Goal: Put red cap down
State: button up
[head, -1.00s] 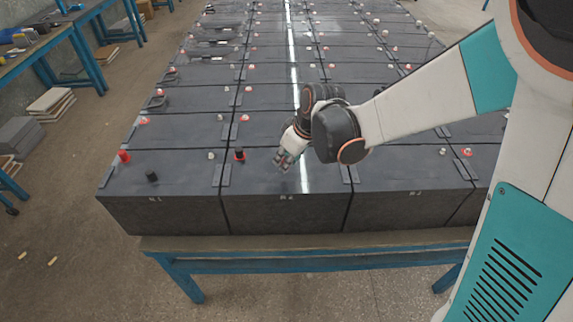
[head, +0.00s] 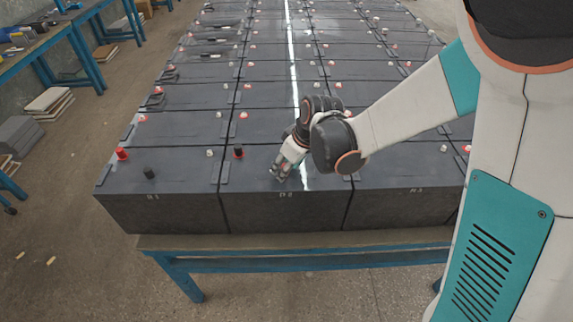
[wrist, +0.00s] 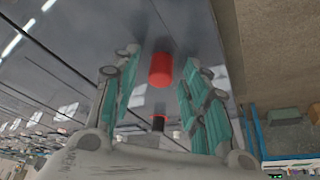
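The red cap (wrist: 160,70) shows in the wrist view between the two fingers of my gripper (wrist: 160,82), with a visible gap on each side. It looks as if it is at the dark battery top; whether it touches the surface I cannot tell. My gripper (head: 281,173) is open, low over the front middle battery (head: 255,183) in the head view, where the cap is hidden by the fingers. A black terminal with a red ring (head: 238,153) stands to the left of my gripper; it also shows in the wrist view (wrist: 158,123).
Rows of batteries with small red and white terminals stretch back. The blue-framed table (head: 300,264) carries them. A workbench (head: 30,52) stands at the left.

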jog(key=shift+r, duration=0.1)
jog(key=p+v, duration=0.3)
jog(key=v, duration=0.8)
jog(key=s+d+r+m+t+h, duration=0.1)
jog(key=s+d+r+m+t, duration=0.1)
jog(key=s+d+r+m, duration=0.2)
jog(key=s+d+r+m+t+h, duration=0.2)
jog(key=s+d+r+m, duration=0.3)
jog(key=s+d, duration=0.4)
jog(key=s, duration=0.4)
jog(key=shift+s+r, duration=0.2)
